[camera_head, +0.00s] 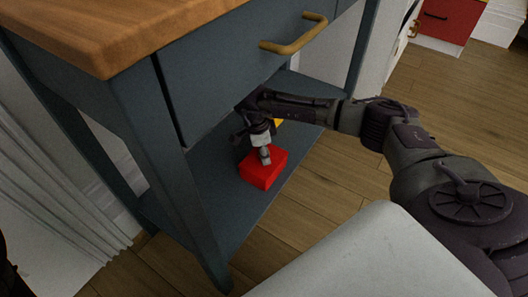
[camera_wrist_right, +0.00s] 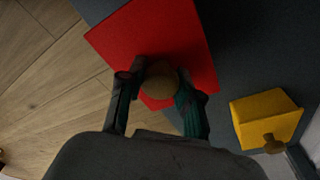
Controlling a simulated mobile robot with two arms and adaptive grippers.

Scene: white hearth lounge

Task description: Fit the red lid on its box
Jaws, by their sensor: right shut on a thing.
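The red lid (camera_wrist_right: 120,38) fills the upper middle of the right wrist view, with a round brownish knob (camera_wrist_right: 160,79) on it. My right gripper (camera_wrist_right: 161,84) is shut on that knob, one finger on each side. In the head view, my right gripper (camera_head: 264,151) reaches down from above to a red block-like shape (camera_head: 263,172) near the front edge of the lower shelf. I cannot tell lid from box there, nor whether the lid is seated or held just above. My left gripper is not in view.
A yellow box with a knob (camera_wrist_right: 265,115) stands nearby on the dark shelf (camera_head: 215,185); it is mostly hidden in the head view (camera_head: 279,121). The table's drawer (camera_head: 215,75) and its brass handle (camera_head: 295,38) hang above my right arm. A table leg (camera_head: 165,170) stands left.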

